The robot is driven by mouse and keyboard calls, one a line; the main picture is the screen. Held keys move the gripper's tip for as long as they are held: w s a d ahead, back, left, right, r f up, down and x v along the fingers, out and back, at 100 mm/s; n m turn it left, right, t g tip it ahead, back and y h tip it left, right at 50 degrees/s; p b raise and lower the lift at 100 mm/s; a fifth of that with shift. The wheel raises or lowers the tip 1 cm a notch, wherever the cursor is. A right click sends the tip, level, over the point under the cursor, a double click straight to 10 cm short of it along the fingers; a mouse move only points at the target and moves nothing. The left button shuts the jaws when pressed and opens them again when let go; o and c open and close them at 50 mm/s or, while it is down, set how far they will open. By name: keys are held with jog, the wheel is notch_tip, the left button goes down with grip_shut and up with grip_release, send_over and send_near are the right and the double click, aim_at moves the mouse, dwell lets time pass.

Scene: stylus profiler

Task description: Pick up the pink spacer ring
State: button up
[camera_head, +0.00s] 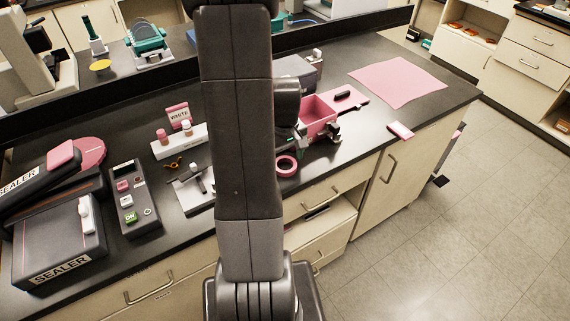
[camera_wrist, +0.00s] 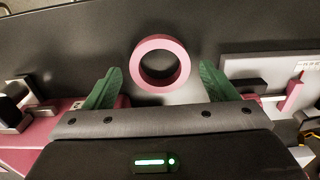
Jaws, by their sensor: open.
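The pink spacer ring (camera_head: 286,166) lies flat on the dark bench top near its front edge, just right of my arm in the head view. In the wrist view the ring (camera_wrist: 137,64) shows ahead of my gripper (camera_wrist: 160,88), centred between its two green fingers. The fingers are open and stand clear of the ring on both sides, with nothing between them that I can see held. In the head view my arm hides most of the gripper.
A pink open box (camera_head: 319,117) stands just behind and right of the ring. A grey plate fixture (camera_head: 197,190) is left of my arm. A pink mat (camera_head: 398,80) and a small pink block (camera_head: 400,131) lie to the right. Sealer units (camera_head: 62,245) fill the left end.

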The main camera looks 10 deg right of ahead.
jog(key=shift+f, duration=0.6)
jog(key=shift+c, duration=0.5)
jog(key=c, duration=1)
jog(key=shift+o, duration=0.2)
notch_tip(320, 180, up, 10)
jog(key=shift+b, duration=0.4)
